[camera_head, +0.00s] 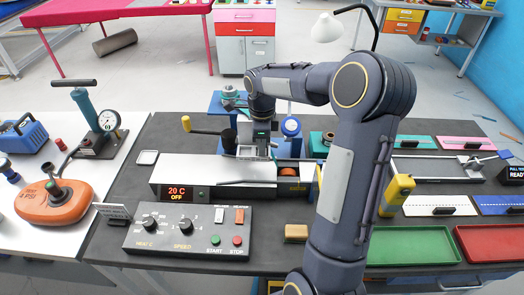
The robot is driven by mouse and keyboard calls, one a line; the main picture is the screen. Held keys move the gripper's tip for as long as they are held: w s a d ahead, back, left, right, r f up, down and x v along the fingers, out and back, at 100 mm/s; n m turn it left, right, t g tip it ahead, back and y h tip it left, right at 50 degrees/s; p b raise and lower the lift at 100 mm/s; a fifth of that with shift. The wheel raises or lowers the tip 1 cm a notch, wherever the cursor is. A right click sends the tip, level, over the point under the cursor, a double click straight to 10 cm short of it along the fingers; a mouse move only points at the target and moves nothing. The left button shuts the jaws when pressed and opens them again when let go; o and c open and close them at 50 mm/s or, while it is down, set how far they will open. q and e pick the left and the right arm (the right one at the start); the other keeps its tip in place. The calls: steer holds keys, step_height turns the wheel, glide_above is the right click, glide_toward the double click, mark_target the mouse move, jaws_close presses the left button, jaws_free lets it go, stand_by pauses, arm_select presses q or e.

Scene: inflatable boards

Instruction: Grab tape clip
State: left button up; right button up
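I cannot say for certain which thing is the tape clip. Small black clip-like pieces sit on the white board (424,206) and the blue board (491,204) at the right. My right gripper (257,153) points down over the silver machine (222,171) in the middle of the table. Its fingers are small here and partly blend with the machine, so whether they hold anything is unclear. A blue stand with a round part (291,127) is just right of the gripper. My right arm hides part of the table right of the machine. My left gripper is not in view.
A control box (190,232) with knobs and buttons lies in front. A green tray (412,246) and a red tray (494,243) are at the front right. A yellow-handled tool (397,194) stands beside my arm. An orange device (55,203) and pump (86,112) are at the left.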

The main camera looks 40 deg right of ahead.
jaws_close()
steer(key=shift+r, duration=0.2)
